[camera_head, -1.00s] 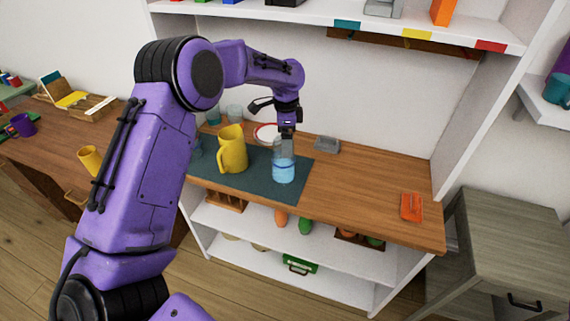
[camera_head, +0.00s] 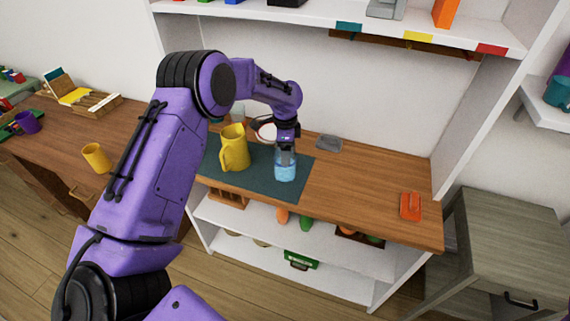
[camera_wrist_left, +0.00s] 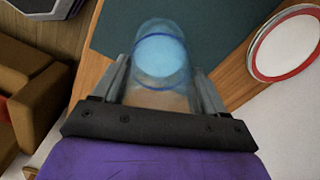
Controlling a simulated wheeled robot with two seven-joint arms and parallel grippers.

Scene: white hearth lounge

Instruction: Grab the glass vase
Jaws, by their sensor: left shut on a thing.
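The glass vase (camera_head: 285,173) is clear with a light blue lower part. It stands on or just over the dark green mat (camera_head: 258,183) on the wooden counter; I cannot tell which. My left gripper (camera_head: 286,156) comes down from above and is shut on the vase's upper part. In the left wrist view the vase (camera_wrist_left: 161,60) sits between the two fingers of the gripper (camera_wrist_left: 163,92), one on each side. My right gripper is in none of the views.
A yellow pitcher (camera_head: 234,150) stands on the mat just left of the vase. A red-rimmed white plate (camera_head: 266,130) is behind, also seen in the left wrist view (camera_wrist_left: 285,46). A grey dish (camera_head: 328,144) lies to the right. The counter's right part is clear up to an orange object (camera_head: 411,206).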

